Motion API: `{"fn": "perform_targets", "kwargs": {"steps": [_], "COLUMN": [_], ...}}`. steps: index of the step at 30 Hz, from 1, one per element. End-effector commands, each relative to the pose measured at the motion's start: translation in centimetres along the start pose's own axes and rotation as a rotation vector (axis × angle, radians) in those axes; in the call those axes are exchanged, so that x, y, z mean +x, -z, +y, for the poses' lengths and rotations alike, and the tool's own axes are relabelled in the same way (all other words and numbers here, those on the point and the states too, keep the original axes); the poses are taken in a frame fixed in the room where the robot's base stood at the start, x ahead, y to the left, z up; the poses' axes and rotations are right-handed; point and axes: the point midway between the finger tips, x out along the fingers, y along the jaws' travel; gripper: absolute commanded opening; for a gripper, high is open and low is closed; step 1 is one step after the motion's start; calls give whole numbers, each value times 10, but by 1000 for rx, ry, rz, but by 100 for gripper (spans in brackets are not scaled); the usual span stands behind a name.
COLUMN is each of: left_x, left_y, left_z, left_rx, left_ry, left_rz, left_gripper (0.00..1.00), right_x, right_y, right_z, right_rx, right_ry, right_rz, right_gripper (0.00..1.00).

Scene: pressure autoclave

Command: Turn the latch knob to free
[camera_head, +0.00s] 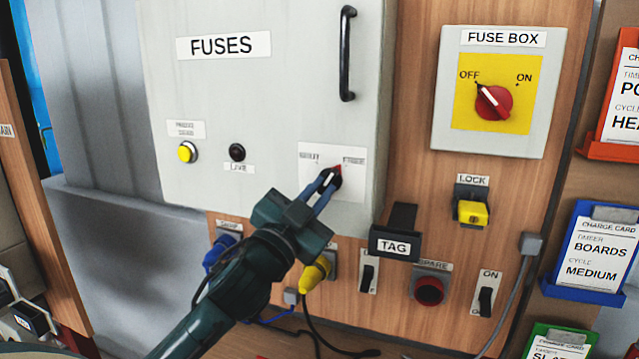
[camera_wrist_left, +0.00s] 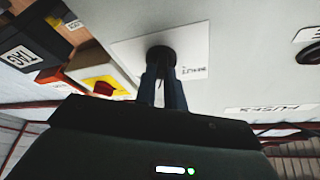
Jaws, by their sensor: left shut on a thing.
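The latch knob (camera_head: 335,178) is a small dark knob with a red pointer on a white label plate (camera_head: 350,191), at the lower right of the grey fuses cabinet door (camera_head: 270,100). The red pointer points up and slightly right. My left gripper (camera_head: 326,186) reaches up from below with its fingers shut on the knob. In the left wrist view the two fingers (camera_wrist_left: 163,85) close on the dark round knob (camera_wrist_left: 160,56) in front of the white plate. The fingers hide part of the knob. My right gripper is not in view.
A black handle (camera_head: 347,53) stands upright on the door above. The fuse box (camera_head: 448,115) with a red switch (camera_head: 493,102) pointing to OFF is at the right. Below are a black TAG holder (camera_head: 394,246), a yellow lock (camera_head: 472,213) and a yellow plug (camera_head: 314,273) close to my left gripper.

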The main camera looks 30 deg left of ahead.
Motion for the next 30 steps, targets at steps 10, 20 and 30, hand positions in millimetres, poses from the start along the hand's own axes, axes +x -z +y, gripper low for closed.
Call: {"fn": "perform_targets", "kwargs": {"steps": [10, 20, 30], "left_x": [0, 0, 0], "left_y": [1, 0, 0], "left_z": [-3, -4, -4], "left_rx": [190, 249, 252], "left_ry": [-76, -100, -100], "left_rz": [1, 1, 0], "left_gripper": [0, 0, 0], "right_x": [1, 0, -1], "right_y": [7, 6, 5], "right_z": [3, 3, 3], "right_rx": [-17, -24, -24], "right_ry": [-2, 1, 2], "right_rz": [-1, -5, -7], "right_gripper": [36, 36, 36]}}
